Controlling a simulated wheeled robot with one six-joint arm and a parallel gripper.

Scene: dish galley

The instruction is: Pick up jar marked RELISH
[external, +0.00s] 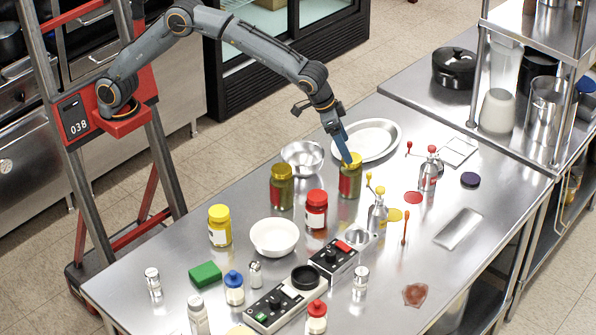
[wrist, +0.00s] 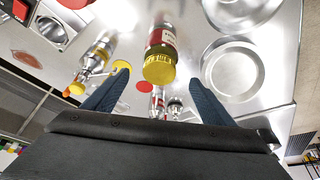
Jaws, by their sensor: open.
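A tall jar with a yellow lid and a red label (external: 349,182) stands upright on the steel table, right under my gripper (external: 345,158). In the wrist view this jar (wrist: 161,47) lies ahead of and between my two blue fingers (wrist: 158,80), its yellow lid towards me. My gripper is open, with nothing held. A similar yellow-lidded jar (external: 282,188) stands to the left, its contents dark green. No label can be read, so I cannot tell from lettering which jar is marked RELISH.
An oval metal tray (external: 393,145) lies behind the jar, and a metal bowl (external: 303,157) to its left. A red-lidded jar (external: 316,212) and a metal pump bottle (external: 378,216) stand close in front. A white bowl (external: 274,240) sits further forward.

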